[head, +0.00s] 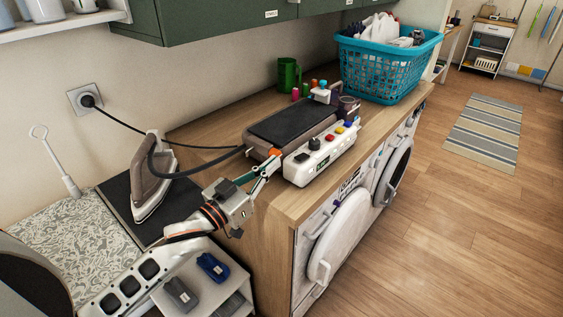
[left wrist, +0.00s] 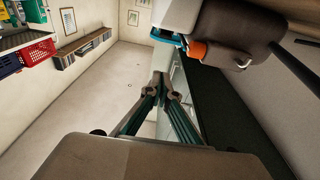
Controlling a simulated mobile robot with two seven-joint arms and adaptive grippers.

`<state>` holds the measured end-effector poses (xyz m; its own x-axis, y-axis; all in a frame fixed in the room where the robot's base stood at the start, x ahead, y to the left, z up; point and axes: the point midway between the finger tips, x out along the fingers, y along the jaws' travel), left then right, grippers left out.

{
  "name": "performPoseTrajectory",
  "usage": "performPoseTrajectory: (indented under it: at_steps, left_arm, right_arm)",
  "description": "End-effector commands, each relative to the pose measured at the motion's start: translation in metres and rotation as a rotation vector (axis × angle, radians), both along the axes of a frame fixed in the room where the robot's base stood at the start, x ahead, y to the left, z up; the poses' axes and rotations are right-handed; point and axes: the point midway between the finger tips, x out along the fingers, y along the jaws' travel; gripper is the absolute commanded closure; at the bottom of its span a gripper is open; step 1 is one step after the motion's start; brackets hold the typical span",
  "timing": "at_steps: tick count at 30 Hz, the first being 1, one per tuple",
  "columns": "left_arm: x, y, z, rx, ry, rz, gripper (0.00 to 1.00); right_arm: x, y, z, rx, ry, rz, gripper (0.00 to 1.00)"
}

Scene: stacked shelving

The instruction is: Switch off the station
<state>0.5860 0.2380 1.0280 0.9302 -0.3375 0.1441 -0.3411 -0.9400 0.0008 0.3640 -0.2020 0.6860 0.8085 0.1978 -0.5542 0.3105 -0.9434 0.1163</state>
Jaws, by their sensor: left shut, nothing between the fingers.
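The ironing station (head: 318,158) sits on the wooden counter, with a dark top plate and a white front panel with a black knob and coloured buttons. An orange part (head: 275,152) is at its near left end. My left gripper (head: 274,162) is shut and empty, its fingertips close to that orange part; I cannot tell whether they touch. In the left wrist view the station (left wrist: 234,30) is at the top, with the orange part (left wrist: 197,49) above right of the shut fingertips (left wrist: 160,80). The iron (head: 151,180) stands on a dark surface to the left. My right gripper is out of view.
A black cord runs from the wall socket (head: 86,98) toward the station. A green mug (head: 288,75) and a blue laundry basket (head: 385,68) stand farther back on the counter. Washing machines (head: 335,235) are below it. The wooden floor at right is mostly clear.

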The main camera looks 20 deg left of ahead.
Motion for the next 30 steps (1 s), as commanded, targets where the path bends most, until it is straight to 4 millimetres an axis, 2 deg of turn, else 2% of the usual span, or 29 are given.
performPoseTrajectory:
  at_steps: [17, 21, 30]
  left_arm:
    - [0.087, -0.031, 0.016, 0.001, -0.003, 0.000, 1.00]
    - [0.083, -0.030, -0.007, -0.001, 0.004, 0.001, 1.00]
    - [0.079, -0.029, -0.026, 0.001, 0.001, 0.000, 1.00]
  right_arm:
    - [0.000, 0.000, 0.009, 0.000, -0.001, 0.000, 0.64]
    - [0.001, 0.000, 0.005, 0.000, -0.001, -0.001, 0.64]
    - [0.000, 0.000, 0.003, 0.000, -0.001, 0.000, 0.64]
